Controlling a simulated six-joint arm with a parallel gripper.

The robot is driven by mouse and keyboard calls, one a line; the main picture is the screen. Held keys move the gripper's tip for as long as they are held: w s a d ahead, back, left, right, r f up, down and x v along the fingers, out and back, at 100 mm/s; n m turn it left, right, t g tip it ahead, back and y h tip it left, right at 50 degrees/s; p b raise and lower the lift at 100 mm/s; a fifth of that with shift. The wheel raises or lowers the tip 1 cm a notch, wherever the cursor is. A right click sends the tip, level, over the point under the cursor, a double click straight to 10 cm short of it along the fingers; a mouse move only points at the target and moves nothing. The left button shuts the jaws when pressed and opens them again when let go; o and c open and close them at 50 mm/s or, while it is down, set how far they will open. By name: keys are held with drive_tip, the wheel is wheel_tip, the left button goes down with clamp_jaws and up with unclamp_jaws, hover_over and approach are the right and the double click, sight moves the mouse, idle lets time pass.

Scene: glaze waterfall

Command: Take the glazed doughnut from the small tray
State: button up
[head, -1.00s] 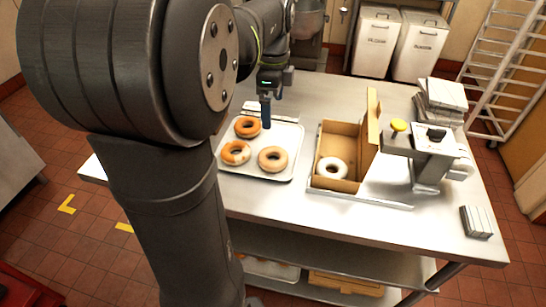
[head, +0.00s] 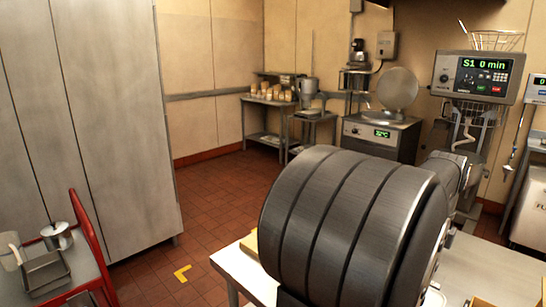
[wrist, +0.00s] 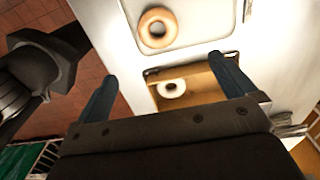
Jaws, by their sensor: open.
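In the wrist view, a tan ring doughnut (wrist: 170,26) lies on a pale tray (wrist: 207,18) at the top; I cannot tell whether it is glazed. The box and white doughnut show in the gap between the fingers.
In the head view, a table corner (head: 232,266) shows beside my arm. A red-framed cart (head: 84,240) with containers stands at left, before a tall cabinet (head: 95,120). A machine with a display reading "S1 0 min" (head: 478,77) is at right. The tiled floor between is clear.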

drive_tip(key=shift+c, duration=1.4)
